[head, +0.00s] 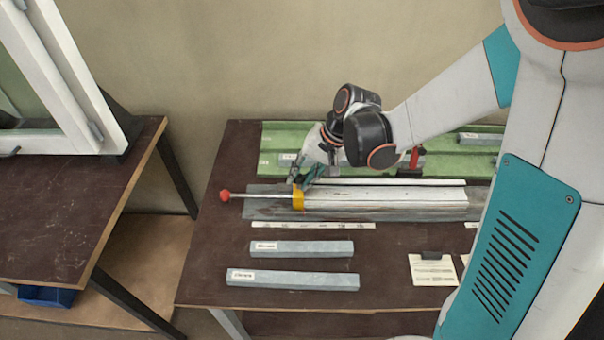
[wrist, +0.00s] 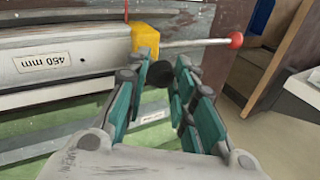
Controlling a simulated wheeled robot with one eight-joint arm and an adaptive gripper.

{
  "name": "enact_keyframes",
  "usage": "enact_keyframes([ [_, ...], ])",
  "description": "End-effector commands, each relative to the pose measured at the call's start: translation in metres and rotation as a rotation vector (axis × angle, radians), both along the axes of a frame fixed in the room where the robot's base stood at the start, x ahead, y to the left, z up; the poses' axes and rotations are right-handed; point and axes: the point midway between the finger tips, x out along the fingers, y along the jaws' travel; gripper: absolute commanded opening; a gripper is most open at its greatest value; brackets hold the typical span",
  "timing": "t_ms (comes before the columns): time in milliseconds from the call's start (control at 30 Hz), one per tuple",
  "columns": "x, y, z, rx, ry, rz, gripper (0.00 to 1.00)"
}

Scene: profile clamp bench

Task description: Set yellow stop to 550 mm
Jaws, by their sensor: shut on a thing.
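The yellow stop (head: 298,198) sits at the left end of the pale metal rail (head: 390,197); it also shows at upper middle in the wrist view (wrist: 145,38). A thin rod (head: 262,196) runs left from it to a red knob (head: 225,196). My gripper (head: 304,182) is at the stop's back side. In the wrist view its teal fingers (wrist: 164,72) are shut on a black knob (wrist: 157,74) beside the stop. The fingertips partly hide the knob and the stop's lower edge. I cannot read the rail's scale.
Two labelled grey bars (head: 310,248) (head: 300,280), a scale strip (head: 312,225) and a card (head: 433,272) lie in front. A window frame (head: 60,75) stands on the left table.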

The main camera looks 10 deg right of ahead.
Motion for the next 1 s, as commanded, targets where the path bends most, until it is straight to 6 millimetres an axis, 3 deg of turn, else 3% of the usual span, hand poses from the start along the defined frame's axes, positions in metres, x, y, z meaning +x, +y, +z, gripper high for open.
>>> enact_keyframes([
  [167,0.003,0.017,0.000,0.001,-0.001,0.005,0.00],
  [500,0.017,0.087,0.000,0.001,-0.001,0.005,0.00],
  [633,0.019,0.098,0.000,0.000,-0.002,0.003,0.00],
  [933,0.019,0.099,0.000,0.001,0.000,0.000,0.00],
  [967,0.019,0.099,0.000,0.001,0.000,0.000,0.26],
  [1000,0.019,0.098,0.000,0.001,0.000,0.000,0.35],
])
